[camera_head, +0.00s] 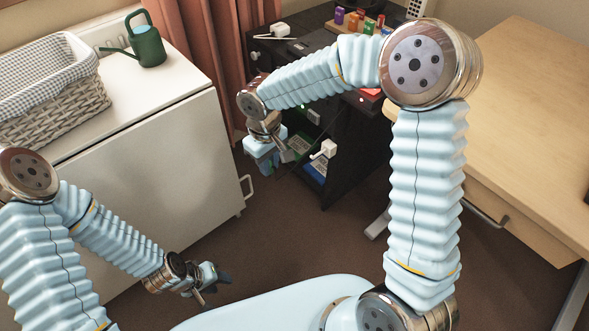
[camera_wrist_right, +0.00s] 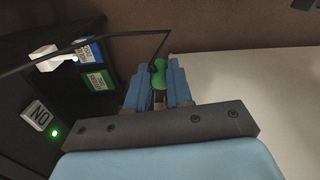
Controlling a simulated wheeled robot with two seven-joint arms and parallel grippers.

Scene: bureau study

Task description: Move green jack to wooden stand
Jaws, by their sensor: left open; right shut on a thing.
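The green jack (camera_wrist_right: 158,72) sits between the blue fingers of my right gripper (camera_wrist_right: 158,92) in the right wrist view. That gripper is shut on it, and a thin black cable runs from there to the left. In the head view my right gripper (camera_head: 270,158) hangs in front of the black cabinet; the jack cannot be made out there. On the cabinet top, purple, orange and red jacks stand in a row on what looks like the wooden stand (camera_head: 346,29), partly hidden by my right arm. My left gripper (camera_head: 217,283) is open and empty, low over the floor.
The black cabinet (camera_head: 350,170) has a white plug (camera_head: 325,150) at its front and another white plug (camera_head: 280,30) on top. A white cabinet (camera_head: 150,155) at left bears a wicker basket (camera_head: 60,100) and a green watering can (camera_head: 148,47). A wooden desk (camera_head: 530,110) stands at right.

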